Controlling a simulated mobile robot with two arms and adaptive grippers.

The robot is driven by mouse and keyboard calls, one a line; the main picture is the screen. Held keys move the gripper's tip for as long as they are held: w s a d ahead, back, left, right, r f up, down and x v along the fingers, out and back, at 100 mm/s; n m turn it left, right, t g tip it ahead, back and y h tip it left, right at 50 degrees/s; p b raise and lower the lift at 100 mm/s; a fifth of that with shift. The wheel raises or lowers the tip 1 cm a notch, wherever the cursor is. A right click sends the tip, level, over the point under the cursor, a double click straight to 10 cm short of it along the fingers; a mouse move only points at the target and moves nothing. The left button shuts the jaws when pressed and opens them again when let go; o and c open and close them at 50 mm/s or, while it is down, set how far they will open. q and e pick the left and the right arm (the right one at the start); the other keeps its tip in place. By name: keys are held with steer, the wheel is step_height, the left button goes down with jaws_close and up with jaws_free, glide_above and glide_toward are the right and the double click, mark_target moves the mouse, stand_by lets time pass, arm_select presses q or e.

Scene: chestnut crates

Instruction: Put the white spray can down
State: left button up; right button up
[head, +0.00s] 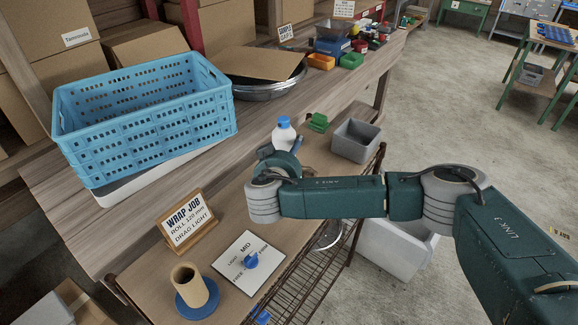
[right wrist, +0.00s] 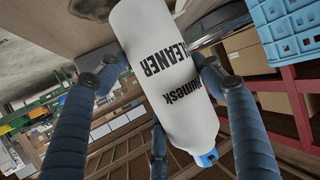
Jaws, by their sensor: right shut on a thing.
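The white spray can (head: 283,136) has a blue cap. In the head view its cap points up and its lower part is hidden behind my right gripper (head: 277,155). In the right wrist view the white can (right wrist: 165,75), lettered "CLEANER", lies between the dark blue fingers of my right gripper (right wrist: 158,82), which is shut on it. The can is over or beside the brown lower bench (head: 228,205); I cannot tell whether its base touches anything. My left gripper is not in view.
A grey bin (head: 355,140) and green blocks (head: 318,122) stand right of the can. Nearer are a "WRAP JOB" sign (head: 187,220), a white dial card (head: 236,262) and a cardboard roll on a blue base (head: 196,299). A blue crate (head: 150,130) stands on the upper bench.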

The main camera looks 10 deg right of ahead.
step_height(320, 180, down, 6)
steer(key=shift+f+p, duration=0.1)
steer(key=shift+p, duration=0.4)
steer(key=shift+f, duration=0.2)
steer(key=o, duration=1.5)
steer(key=shift+r, duration=0.15)
